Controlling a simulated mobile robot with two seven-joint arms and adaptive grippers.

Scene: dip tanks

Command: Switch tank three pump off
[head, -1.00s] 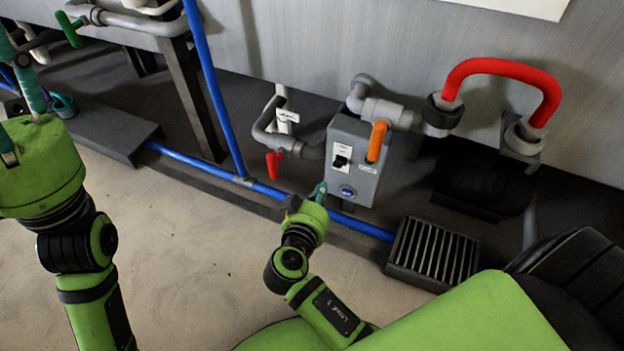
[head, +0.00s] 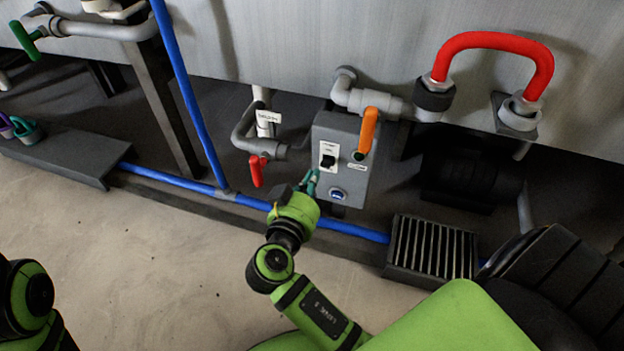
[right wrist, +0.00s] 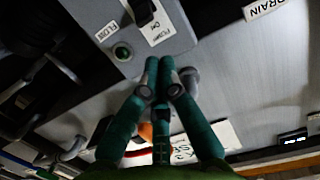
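The grey pump control box (head: 345,128) stands below the tank wall. Its black toggle switch (head: 327,161) sits on a white plate, with a small dark green lamp (head: 358,155) to its right and a blue round button (head: 337,195) below. My right gripper (head: 310,180) is just below and left of the switch, apart from it as far as I can tell. In the right wrist view the switch (right wrist: 143,12) is at the top, its plate reading PUMP and ON, beyond my teal fingertips (right wrist: 159,66), which are together with nothing between them. My left gripper is out of view.
An orange handle (head: 368,130) stands at the box's right edge. A red valve handle (head: 257,170) and labelled pipe are to the left. A red hose loop (head: 500,40) is at right, a slatted grate (head: 433,250) below. Blue pipe (head: 175,180) runs along the floor.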

